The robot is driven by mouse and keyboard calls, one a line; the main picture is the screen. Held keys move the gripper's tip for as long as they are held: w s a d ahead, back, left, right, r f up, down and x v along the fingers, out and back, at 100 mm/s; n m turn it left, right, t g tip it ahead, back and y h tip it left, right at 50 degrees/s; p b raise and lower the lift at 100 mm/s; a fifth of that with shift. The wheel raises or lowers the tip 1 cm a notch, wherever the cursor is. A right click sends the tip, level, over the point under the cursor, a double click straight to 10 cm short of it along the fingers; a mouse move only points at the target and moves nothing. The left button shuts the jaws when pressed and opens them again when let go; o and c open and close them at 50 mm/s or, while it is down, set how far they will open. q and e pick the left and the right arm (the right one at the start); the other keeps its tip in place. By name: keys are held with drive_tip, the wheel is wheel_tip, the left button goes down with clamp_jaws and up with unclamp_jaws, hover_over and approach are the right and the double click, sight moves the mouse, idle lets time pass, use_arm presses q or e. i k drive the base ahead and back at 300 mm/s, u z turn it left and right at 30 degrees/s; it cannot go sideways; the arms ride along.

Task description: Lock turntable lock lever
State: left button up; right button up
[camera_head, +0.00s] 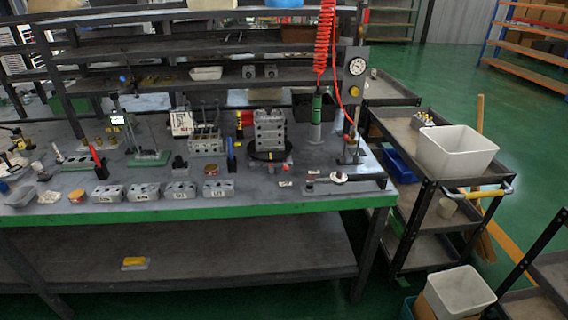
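A grey valve block (270,131) stands upright on a dark round turntable (258,156) near the middle of the workbench. Neither of my grippers is in view.
The grey workbench (350,200) has a green front edge. Several small metal blocks (180,190) line its front left. A red coiled hose (324,35) hangs behind, right of the turntable. A cart with a white bin (456,152) stands at the right.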

sight(285, 168)
drive_tip(key=k, duration=0.5)
drive_tip(key=z, duration=0.9)
drive_tip(key=i, duration=1)
drive_tip(key=u, duration=1.95)
